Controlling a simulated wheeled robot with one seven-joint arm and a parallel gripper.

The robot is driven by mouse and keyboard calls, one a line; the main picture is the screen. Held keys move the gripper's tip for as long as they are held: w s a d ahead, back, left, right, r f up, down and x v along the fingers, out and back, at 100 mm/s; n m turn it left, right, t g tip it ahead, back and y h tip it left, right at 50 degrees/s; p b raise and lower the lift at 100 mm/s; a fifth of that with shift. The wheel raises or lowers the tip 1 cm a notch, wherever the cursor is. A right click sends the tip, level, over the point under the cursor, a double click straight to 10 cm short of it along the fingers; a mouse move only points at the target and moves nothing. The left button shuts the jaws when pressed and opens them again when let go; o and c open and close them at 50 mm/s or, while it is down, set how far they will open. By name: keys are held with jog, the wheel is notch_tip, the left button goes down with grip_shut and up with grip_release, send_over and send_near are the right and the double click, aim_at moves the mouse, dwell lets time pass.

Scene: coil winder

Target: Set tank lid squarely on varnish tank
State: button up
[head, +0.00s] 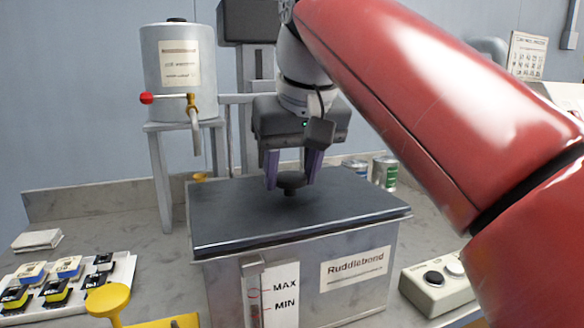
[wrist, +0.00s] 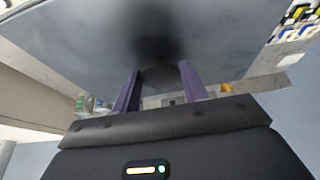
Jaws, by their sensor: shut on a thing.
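The dark grey tank lid (head: 340,200) lies flat over the top of the varnish tank (head: 330,302), a grey metal box with a Ruddlebond label and a MAX/MIN gauge. The lid's front edge runs close along the tank's top edge and overhangs it slightly at the right; I cannot tell if it is fully seated. My gripper (head: 291,184) points down with its purple fingers either side of the round black lid knob (head: 291,179), shut on it. In the wrist view the lid's surface (wrist: 80,45) fills the upper part, with the fingers (wrist: 160,78) around the dark knob.
A grey drum with a yellow tap (head: 180,80) stands on a stand behind left. A button box (head: 437,285) is at right. Cans (head: 385,172) stand behind the tank.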

jog(key=shift+f, duration=0.2)
jog(key=o, duration=1.4)
jog(key=p+v, duration=0.2)
jog(key=v, duration=0.5)
jog(key=shift+s+d+r+p, duration=0.1)
jog(key=shift+s+r+p, duration=0.1)
jog(key=shift+r+p, duration=0.15)
